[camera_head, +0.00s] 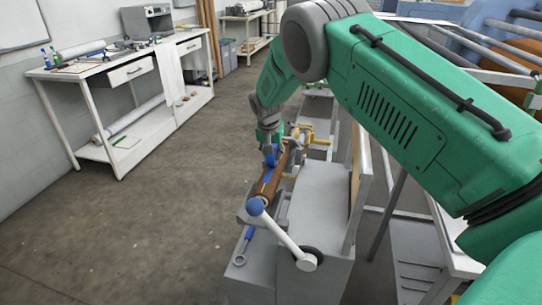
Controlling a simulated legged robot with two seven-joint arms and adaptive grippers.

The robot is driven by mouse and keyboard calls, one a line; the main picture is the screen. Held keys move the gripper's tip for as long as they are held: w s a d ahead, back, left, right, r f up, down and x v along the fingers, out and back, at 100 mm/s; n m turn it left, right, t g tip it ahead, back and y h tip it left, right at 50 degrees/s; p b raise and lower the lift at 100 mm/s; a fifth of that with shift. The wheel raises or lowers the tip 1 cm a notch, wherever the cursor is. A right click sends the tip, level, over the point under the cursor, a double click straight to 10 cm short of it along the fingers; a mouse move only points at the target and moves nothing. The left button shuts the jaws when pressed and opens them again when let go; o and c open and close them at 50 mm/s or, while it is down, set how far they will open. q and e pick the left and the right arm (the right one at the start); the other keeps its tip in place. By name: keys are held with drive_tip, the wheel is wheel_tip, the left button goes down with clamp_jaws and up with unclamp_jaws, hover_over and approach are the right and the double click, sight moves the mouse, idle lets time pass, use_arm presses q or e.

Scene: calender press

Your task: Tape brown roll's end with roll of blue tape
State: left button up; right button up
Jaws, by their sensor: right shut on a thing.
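The brown roll (277,173) lies lengthwise in the grey machine in the middle of the camera_head view. A blue strip shows on its upper side. My right gripper (269,152) reaches down over the roll's far part, small in the view. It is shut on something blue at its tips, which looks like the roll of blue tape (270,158). Whether the tape touches the brown roll I cannot tell. My green right arm covers the upper right of the view. My left gripper is not in view.
The grey machine (318,205) has a white lever with a blue ball knob (255,206) at its near end. A blue-ended wrench (245,243) lies on its lower ledge. A white workbench (93,70) stands at the left wall. The floor (140,220) left of the machine is clear.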

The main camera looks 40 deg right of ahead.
drive_tip(key=shift+d+f, duration=0.1)
idle(0.3)
drive_tip(key=shift+w+d, duration=0.35)
idle(0.3)
drive_tip(key=shift+w+d+b, duration=0.35)
drive_tip(key=shift+d+b, duration=0.1)
idle(0.3)
drive_tip(key=shift+w+d+b, duration=0.3)
drive_tip(key=shift+w+d, duration=0.1)
drive_tip(key=shift+w+d, duration=0.1)
drive_tip(key=shift+d, duration=0.05)
